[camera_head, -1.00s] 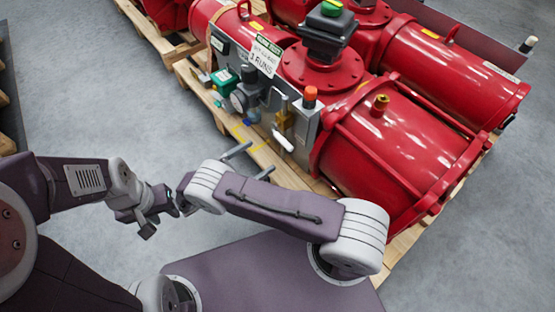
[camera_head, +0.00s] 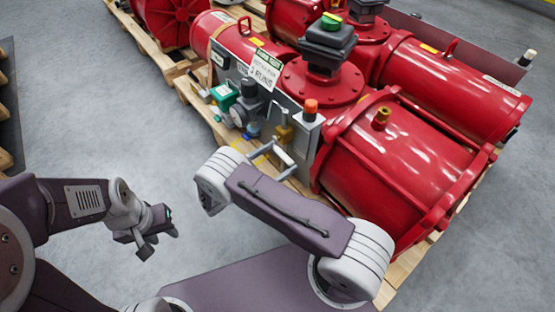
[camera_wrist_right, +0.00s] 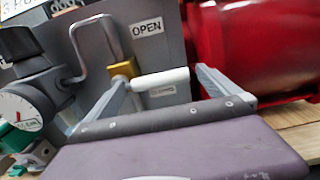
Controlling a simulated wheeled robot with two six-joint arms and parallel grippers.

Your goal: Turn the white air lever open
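The white air lever (camera_wrist_right: 160,80) lies roughly level in the right wrist view, joined at its left end to a brass valve body (camera_wrist_right: 122,69). It also shows in the head view (camera_head: 284,156). My right gripper (camera_wrist_right: 160,88) is open, with one finger on each side of the lever; I cannot tell whether either finger touches it. A label reading OPEN (camera_wrist_right: 147,28) is on the grey panel above the lever. My left gripper (camera_head: 160,238) is open and empty at the left, over the floor and well away from the panel.
A pressure gauge (camera_wrist_right: 22,110) and bent grey tubing (camera_wrist_right: 80,55) stand left of the lever. A large red cylinder (camera_head: 400,165) is close on the right. The assembly rests on a wooden pallet (camera_head: 205,108). The grey floor at left is clear.

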